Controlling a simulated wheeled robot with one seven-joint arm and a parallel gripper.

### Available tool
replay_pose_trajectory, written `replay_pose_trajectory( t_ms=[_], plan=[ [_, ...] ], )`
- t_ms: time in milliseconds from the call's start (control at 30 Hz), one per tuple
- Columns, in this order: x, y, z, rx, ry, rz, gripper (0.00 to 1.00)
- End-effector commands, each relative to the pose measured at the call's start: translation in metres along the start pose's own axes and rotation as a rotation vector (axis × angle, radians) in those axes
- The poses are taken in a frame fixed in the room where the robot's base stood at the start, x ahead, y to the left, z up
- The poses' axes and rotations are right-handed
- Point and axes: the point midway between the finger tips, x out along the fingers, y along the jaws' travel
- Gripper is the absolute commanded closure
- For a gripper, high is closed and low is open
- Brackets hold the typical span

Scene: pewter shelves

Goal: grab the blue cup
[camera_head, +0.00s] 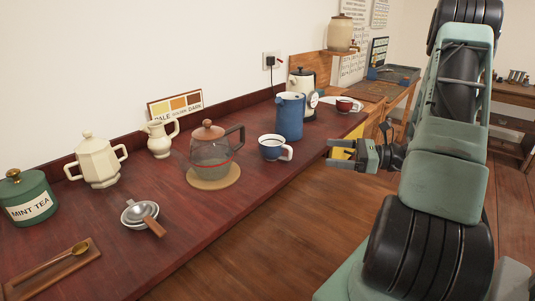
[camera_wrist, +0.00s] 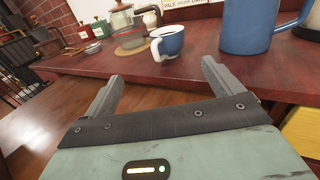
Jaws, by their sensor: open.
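The blue cup (camera_head: 271,149) stands upright near the front edge of the dark red counter (camera_head: 225,211), with its pale handle toward the lower right. In the wrist view the blue cup (camera_wrist: 168,42) is ahead of my gripper, a little above the space between the fingers, and apart from them. My gripper (camera_head: 330,154) is open and empty, to the right of the cup and off the counter's front edge. In the wrist view both fingers of my gripper (camera_wrist: 160,74) show, spread wide.
A tall blue pitcher (camera_head: 289,117) stands just behind the cup; it also shows at the right in the wrist view (camera_wrist: 248,26). A glass teapot (camera_head: 211,153) sits on a round mat left of the cup. A red cup (camera_head: 344,105) stands farther right.

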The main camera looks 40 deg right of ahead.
Motion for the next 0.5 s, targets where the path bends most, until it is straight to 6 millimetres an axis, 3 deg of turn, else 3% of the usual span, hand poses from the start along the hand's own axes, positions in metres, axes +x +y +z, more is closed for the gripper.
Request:
replay_pose_trajectory(
  t_ms=[67,167,500],
  plan=[
    [-0.013,-0.007,-0.004,0.012,-0.018,-0.048,0.08],
    [-0.009,-0.009,-0.004,0.017,-0.026,-0.064,0.08],
    [0.06,-0.013,-0.002,0.017,-0.025,-0.059,0.08]
  ],
)
